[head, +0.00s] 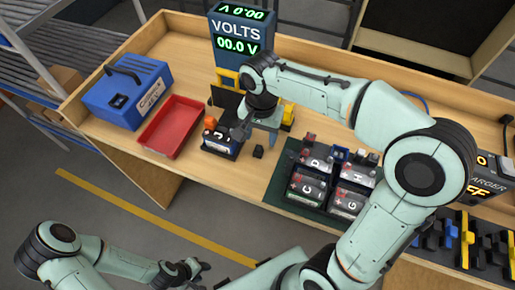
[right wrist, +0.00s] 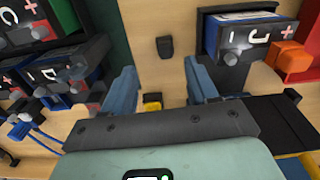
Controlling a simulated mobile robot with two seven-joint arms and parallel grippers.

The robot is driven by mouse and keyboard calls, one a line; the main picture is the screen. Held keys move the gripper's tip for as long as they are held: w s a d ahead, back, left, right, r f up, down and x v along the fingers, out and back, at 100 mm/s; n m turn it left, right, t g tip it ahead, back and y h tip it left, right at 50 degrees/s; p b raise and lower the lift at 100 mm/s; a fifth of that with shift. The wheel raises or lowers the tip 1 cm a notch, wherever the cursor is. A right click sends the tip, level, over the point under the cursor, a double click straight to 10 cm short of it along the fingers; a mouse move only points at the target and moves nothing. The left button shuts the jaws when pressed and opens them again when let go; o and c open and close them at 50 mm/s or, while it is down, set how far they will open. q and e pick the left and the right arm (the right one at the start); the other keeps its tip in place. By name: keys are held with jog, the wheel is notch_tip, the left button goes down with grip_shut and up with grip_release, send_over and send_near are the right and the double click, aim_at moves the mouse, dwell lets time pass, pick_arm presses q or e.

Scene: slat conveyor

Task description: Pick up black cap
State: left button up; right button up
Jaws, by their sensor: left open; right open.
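A small black cap (head: 258,152) stands on the wooden bench, between the battery marked J (head: 220,143) and the dark green mat (head: 281,180). In the right wrist view the cap (right wrist: 165,47) sits just beyond the fingertips, roughly centred between them. My right gripper (head: 258,134) is open and empty above the bench, pointing down beside the cap; its two blue-grey fingers (right wrist: 161,84) are spread apart. My left gripper (head: 198,270) is open and empty, low in front of the bench, far from the cap.
An orange cap (head: 210,122) is on battery J, close to the right gripper. Several batteries (head: 308,184) stand on the mat to the right. A red tray (head: 171,127) and blue case (head: 127,92) are at left. The voltmeter (head: 241,32) stands behind.

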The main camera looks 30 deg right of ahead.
aim_at(258, 148)
jog(key=f, duration=0.5)
jog(key=w+f, duration=0.1)
jog(key=f, duration=0.2)
jog(key=shift+a+f, duration=0.1)
jog(key=shift+f, duration=0.15)
grip_shut()
